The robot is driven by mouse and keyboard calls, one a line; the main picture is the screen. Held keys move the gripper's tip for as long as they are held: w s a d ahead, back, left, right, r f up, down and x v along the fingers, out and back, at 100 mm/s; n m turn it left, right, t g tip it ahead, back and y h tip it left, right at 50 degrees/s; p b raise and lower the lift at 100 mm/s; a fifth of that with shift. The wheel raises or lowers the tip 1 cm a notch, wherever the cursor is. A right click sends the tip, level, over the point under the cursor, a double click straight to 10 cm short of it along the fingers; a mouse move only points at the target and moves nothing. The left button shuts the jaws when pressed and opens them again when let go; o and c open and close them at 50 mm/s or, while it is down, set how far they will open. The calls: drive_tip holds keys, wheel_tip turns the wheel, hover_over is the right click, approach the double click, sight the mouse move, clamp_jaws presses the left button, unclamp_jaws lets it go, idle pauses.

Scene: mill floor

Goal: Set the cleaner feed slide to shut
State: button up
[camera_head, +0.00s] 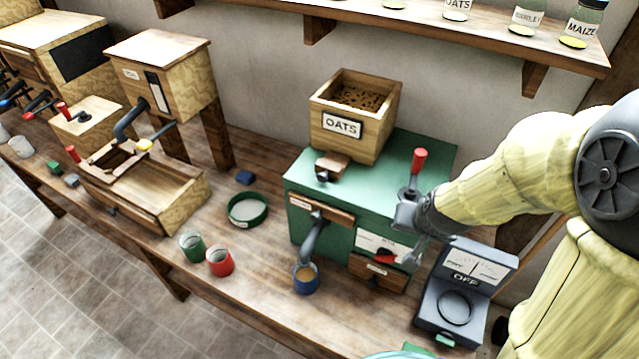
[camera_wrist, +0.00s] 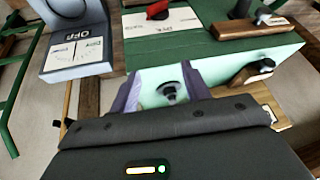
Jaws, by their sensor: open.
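No label that I can read names the cleaner feed slide. A small wooden slide with a dark knob (camera_head: 328,167) sits at the foot of the OATS hopper (camera_head: 377,122), on top of the green machine (camera_head: 428,157). The wooden machine (camera_head: 183,200) at the left has a yellow-knobbed part (camera_head: 144,145) under its tall hopper (camera_head: 187,80). I cannot tell which one is the slide, or its setting. My gripper (camera_head: 411,258) is open and empty by the right front of the green machine, near its red knob (camera_head: 384,256). Its fingers show in the wrist view (camera_wrist: 163,78).
A red-handled lever (camera_head: 419,162) stands close behind my gripper. A grey meter box (camera_head: 465,290) marked OFF is to the right. A blue cup (camera_head: 306,280) stands under the spout.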

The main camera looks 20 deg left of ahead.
drive_tip(key=w+a, duration=0.1)
drive_tip(key=a, duration=0.2)
drive_tip(key=w+a+f+t, duration=0.1)
drive_tip(key=w+a, duration=0.1)
drive_tip(key=a, duration=0.1)
drive_tip(key=w+a+f+t, duration=0.1)
drive_tip(key=a, duration=0.1)
drive_tip(key=shift+w+a+b, duration=0.2)
drive_tip(key=shift+a+b, duration=0.15)
drive_tip(key=shift+a, duration=0.05)
drive_tip(key=a+t, duration=0.1)
drive_tip(key=a, duration=0.2)
drive_tip(key=a+f+t, duration=0.1)
drive_tip(key=a+t, duration=0.1)
drive_tip(key=a, duration=0.1)
drive_tip(key=a+f+m+t+h+b, duration=0.1)
drive_tip(key=a, duration=0.3)
drive_tip(key=shift+w, duration=0.1)
drive_tip(key=s+a+m+t+h+b, duration=0.1)
drive_tip(key=s+a+t+h, duration=0.2)
drive_tip(key=s+a+t, duration=0.3)
drive_tip(key=s+a, duration=0.2)
drive_tip(key=s, duration=0.3)
drive_tip(key=shift+h+b, duration=0.35)
drive_tip(key=shift+h, duration=0.05)
drive_tip(key=shift+w+d, duration=0.15)
